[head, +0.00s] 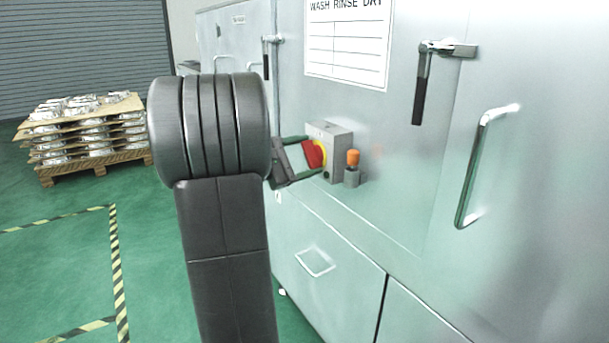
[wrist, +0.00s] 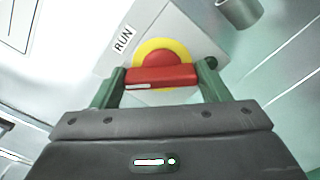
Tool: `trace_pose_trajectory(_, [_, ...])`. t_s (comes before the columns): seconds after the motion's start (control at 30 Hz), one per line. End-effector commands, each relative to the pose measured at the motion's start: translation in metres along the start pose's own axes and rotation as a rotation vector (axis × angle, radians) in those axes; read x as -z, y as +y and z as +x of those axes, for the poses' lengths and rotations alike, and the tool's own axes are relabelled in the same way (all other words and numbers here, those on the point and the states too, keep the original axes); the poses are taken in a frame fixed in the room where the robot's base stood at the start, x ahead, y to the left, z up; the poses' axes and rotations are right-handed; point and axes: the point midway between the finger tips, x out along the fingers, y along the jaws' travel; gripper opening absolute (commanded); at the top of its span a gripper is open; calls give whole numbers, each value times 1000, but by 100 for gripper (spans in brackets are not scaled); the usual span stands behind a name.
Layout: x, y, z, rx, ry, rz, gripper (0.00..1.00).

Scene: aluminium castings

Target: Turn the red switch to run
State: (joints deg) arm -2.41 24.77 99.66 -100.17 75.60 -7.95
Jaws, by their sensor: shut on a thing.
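The red switch (head: 314,153) is a knob with a bar-shaped grip on a yellow round plate (wrist: 136,50), mounted on a grey box on the machine's front. In the wrist view, the red switch (wrist: 160,76) has its bar lying across the picture, with a white line on its left part. A RUN label (wrist: 124,39) is on the box, up and left of the knob. My gripper (head: 308,156) is shut on the red switch, one green finger at each end of the bar. Any other label is hidden or out of view.
An orange-topped post (head: 352,160) stands right beside the grey switch box (head: 337,140). Black-gripped handles (head: 421,90) and a bar handle (head: 474,165) stick out from the steel machine. A pallet of castings (head: 84,135) stands on the green floor at left.

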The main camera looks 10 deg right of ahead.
Motion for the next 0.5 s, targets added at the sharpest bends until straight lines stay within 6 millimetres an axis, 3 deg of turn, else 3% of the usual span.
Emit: trace_pose_trajectory(0.5, [5, -8, 0, 0, 0, 479, 46])
